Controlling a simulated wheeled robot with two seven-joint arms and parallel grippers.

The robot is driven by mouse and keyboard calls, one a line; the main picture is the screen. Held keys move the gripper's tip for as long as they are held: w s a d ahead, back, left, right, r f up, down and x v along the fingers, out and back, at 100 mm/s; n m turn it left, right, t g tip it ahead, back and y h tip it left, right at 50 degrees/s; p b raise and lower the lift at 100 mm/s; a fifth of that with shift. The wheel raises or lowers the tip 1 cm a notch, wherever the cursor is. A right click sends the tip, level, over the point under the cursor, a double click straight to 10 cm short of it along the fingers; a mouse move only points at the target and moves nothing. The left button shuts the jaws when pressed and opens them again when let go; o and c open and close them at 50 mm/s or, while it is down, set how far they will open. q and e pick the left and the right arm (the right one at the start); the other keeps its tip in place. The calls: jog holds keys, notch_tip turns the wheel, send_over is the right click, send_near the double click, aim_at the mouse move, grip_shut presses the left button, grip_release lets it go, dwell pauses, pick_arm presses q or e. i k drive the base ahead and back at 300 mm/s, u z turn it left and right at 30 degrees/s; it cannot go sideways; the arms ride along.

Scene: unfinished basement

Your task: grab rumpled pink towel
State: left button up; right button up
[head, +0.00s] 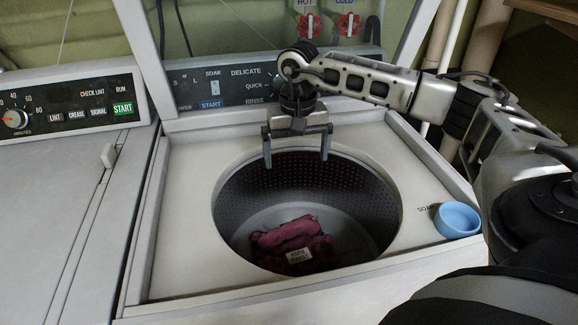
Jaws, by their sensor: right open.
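The rumpled pink towel (290,240), dark pink with a pale label, lies in a heap at the bottom of the open washer drum (340,220). My right gripper (297,160) is open and empty, fingers pointing down. It is over the back part of the drum opening, above and apart from the towel. My left gripper is not in view.
A blue bowl (457,220) stands on the washer top (190,220), right of the drum. A raised lid frames the back. A dryer (60,200) with a control panel stands on the left. Red hot and cold taps (308,26) are on the wall behind.

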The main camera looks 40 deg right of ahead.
aim_at(300, 247)
jog(key=k, duration=1.5)
